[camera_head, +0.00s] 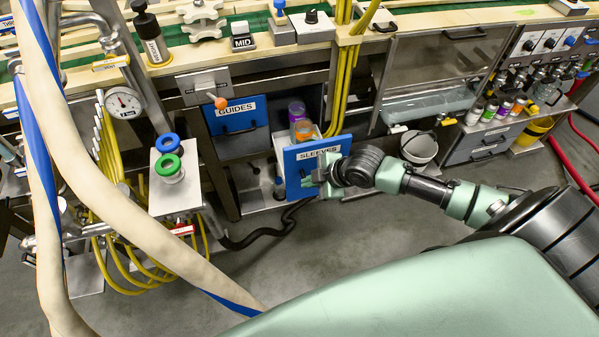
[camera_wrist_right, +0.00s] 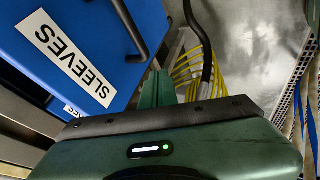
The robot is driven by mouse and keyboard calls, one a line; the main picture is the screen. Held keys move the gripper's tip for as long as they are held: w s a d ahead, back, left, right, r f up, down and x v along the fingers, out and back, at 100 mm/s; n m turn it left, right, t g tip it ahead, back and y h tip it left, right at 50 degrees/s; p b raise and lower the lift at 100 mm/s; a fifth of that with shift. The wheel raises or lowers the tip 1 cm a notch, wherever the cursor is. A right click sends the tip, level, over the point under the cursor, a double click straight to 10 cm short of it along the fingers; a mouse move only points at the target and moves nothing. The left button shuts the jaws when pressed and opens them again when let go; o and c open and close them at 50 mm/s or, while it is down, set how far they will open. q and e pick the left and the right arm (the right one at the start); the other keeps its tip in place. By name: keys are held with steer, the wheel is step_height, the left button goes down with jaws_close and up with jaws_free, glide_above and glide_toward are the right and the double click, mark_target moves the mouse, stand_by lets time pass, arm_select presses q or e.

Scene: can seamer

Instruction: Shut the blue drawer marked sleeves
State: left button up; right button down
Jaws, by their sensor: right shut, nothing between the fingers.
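The blue drawer marked SLEEVES (camera_head: 296,168) stands pulled out from the bench in the head view, with a purple item (camera_head: 296,110) and an orange item (camera_head: 304,130) showing behind its front. Its blue front with the white label also shows in the right wrist view (camera_wrist_right: 80,25), beside a black bar handle (camera_wrist_right: 128,28). My right gripper (camera_head: 309,181) is at the drawer front's lower right part. Its green fingers (camera_wrist_right: 158,90) are shut and empty, close to the handle; I cannot tell whether they touch the drawer. My left gripper is not in view.
A blue drawer marked GUIDES (camera_head: 238,118) sits left of it. Yellow hoses (camera_head: 344,85) hang just behind to the right. A grey bucket (camera_head: 419,148) stands to the right. A stand with green and blue rings (camera_head: 168,165) is at left. Grey floor lies open in front.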

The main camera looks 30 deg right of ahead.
steer(key=w, duration=0.1)
steer(key=w+f, duration=0.1)
steer(key=w, duration=0.1)
steer(key=w+f, duration=0.1)
steer(key=w, duration=0.1)
steer(key=shift+w+d, duration=0.1)
steer(key=shift+d, duration=0.05)
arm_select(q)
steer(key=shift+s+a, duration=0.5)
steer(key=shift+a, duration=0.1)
arm_select(e)
steer(key=shift+w, duration=0.1)
